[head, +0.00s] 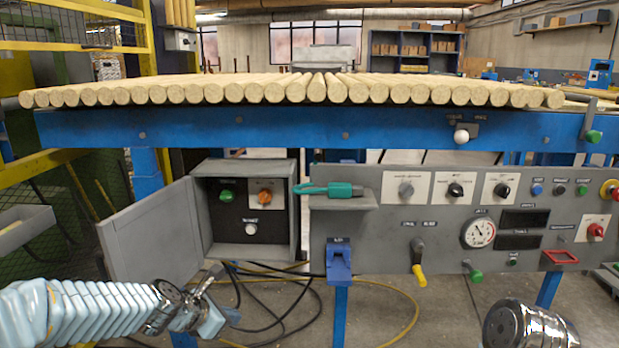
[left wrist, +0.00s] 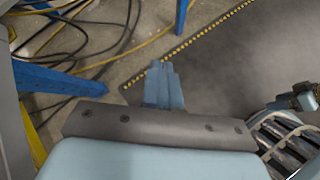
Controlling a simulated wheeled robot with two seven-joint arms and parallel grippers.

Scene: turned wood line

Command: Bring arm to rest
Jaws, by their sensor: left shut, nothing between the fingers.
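My left arm (head: 95,305) comes in low from the left in the head view, ribbed and pale blue. Its left gripper (head: 213,318) hangs in front of the open grey control box, below it and apart from it. In the left wrist view the gripper's pale blue fingers (left wrist: 163,85) are together with nothing between them, above the floor. A shiny metal cylinder (head: 525,325), seemingly part of my right arm, shows at the bottom right of the head view. My right gripper does not show clearly in either view.
An open control box (head: 245,210) with its grey door (head: 155,235) swung left stands ahead. A grey panel (head: 380,250) with knobs, a gauge and a yellow-handled lever is right of it. Wooden rods (head: 290,90) lie on the blue beam (head: 270,130). Cables (head: 275,290) lie on the floor.

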